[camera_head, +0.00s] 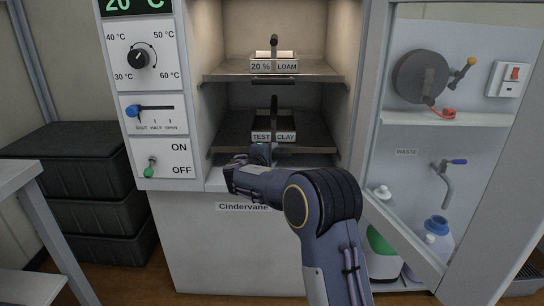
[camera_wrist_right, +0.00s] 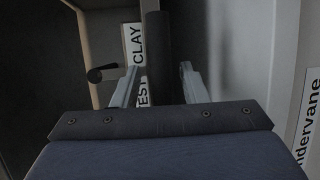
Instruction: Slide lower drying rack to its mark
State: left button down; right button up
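The lower drying rack (camera_head: 225,136) is a dark shelf inside the open cabinet. It carries a tray labelled TEST CLAY (camera_head: 274,136) with an upright dark handle. My right gripper (camera_head: 262,152) is at the rack's front edge. In the right wrist view its two fingers (camera_wrist_right: 158,86) are apart, with a dark bar (camera_wrist_right: 158,45) at the rack's front between them. A gap shows on both sides of the bar. The TEST CLAY label (camera_wrist_right: 135,50) is behind it. I cannot make out the rack's mark. My left gripper is not in view.
The upper rack (camera_head: 315,71) holds a 20 % LOAM tray (camera_head: 274,66) above. The cabinet door (camera_head: 455,190) stands open at the right, with bottles (camera_head: 435,235) low on it. A control panel (camera_head: 153,100) is at the left. Dark crates (camera_head: 85,175) are stacked beside the cabinet.

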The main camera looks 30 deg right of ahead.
jog(key=p+v, duration=0.1)
jog(key=v, duration=0.7)
jog(key=shift+d, duration=0.1)
dwell(0.4)
